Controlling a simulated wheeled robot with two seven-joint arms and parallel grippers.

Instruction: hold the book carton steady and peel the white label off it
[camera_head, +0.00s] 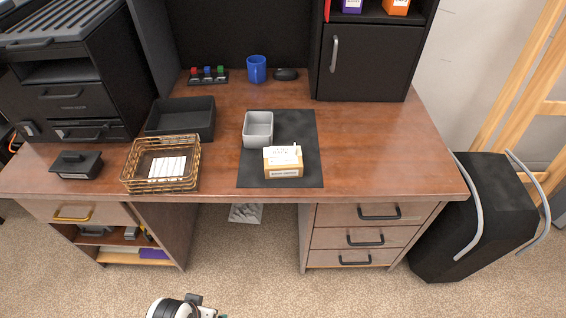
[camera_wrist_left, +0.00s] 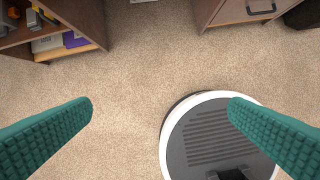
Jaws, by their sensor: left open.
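My right gripper is not in either view.
The dark mat (camera_head: 255,180) also bears a grey open bin (camera_head: 258,142) just behind the carton. The desk's right side (camera_head: 385,160) is clear.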

